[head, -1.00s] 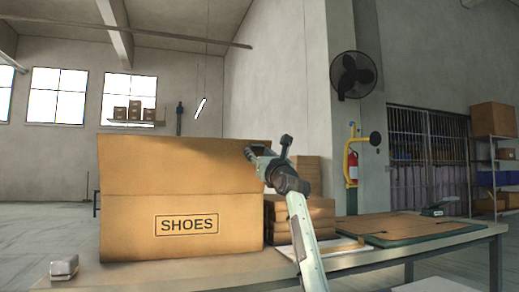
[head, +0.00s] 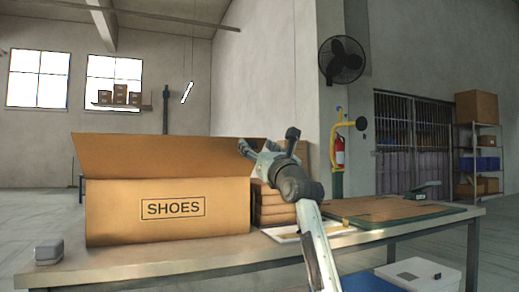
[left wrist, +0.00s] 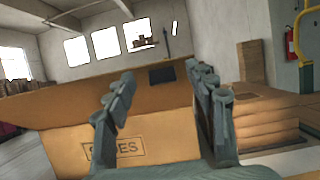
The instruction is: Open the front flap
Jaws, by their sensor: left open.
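The brown SHOES box (head: 170,225) stands on the table. Its front flap (head: 150,157) stands up from the front edge and leans outward, its top edge wider than the box front. My left gripper (head: 267,142) is open, at the upper right end of the flap. In the left wrist view my open left gripper (left wrist: 165,90) has its fingers spread, with the flap (left wrist: 60,108) and the SHOES label (left wrist: 113,149) beyond. Whether a finger touches the flap, I cannot tell. The inside of the box is hidden. My right gripper is not in view.
A stack of flat brown cardboard (head: 272,205) stands right of the box. A flat brown sheet on a green mat (head: 400,222) lies further right. A small grey object (head: 48,252) sits at the table's left corner. A white bin (head: 418,274) is below at right.

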